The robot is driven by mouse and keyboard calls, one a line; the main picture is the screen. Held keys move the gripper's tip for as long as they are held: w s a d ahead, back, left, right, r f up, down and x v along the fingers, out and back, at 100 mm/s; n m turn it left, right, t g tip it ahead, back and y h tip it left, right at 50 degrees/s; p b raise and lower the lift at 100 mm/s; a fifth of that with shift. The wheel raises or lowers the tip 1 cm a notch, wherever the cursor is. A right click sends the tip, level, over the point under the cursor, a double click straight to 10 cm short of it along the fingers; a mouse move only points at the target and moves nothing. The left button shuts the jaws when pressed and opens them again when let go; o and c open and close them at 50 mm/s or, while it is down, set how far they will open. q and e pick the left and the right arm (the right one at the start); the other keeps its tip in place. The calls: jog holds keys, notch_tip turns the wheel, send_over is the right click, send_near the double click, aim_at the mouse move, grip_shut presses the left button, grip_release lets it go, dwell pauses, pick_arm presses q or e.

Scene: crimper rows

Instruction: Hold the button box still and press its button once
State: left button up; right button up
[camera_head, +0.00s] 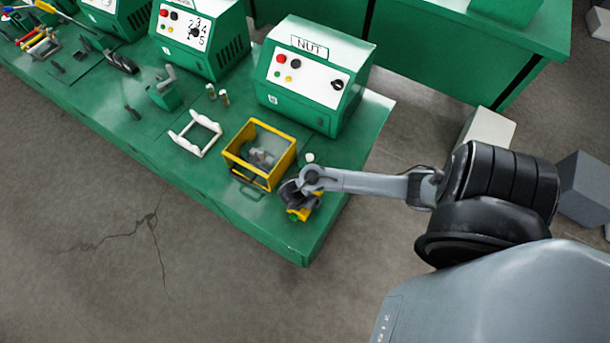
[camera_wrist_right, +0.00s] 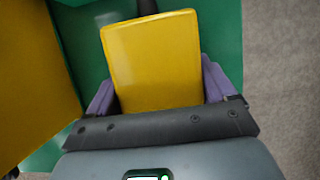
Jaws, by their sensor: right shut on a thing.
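The button box appears to be the small yellow block (camera_wrist_right: 155,60) between the purple fingers of my right gripper (camera_wrist_right: 158,85) in the wrist view. The gripper is shut on it. In the head view my right gripper (camera_head: 302,197) is at the right front corner of the green bench, and a bit of the yellow box (camera_head: 299,213) shows under it. The button cannot be made out in either view; the gripper covers most of the box in the head view. My left gripper is not in view.
A yellow-framed bin (camera_head: 232,166) with grey parts stands just left of my right gripper. A white frame (camera_head: 196,133) lies further left. A green NUT control box (camera_head: 310,108) stands behind. The green bench (camera_head: 335,193) ends close to the right of the gripper.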

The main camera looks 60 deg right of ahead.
jog(key=shift+f, duration=0.1)
dwell(0.8)
jog(key=shift+f, duration=0.1)
dwell(0.4)
jog(key=o, duration=0.8)
jog(key=c, duration=0.6)
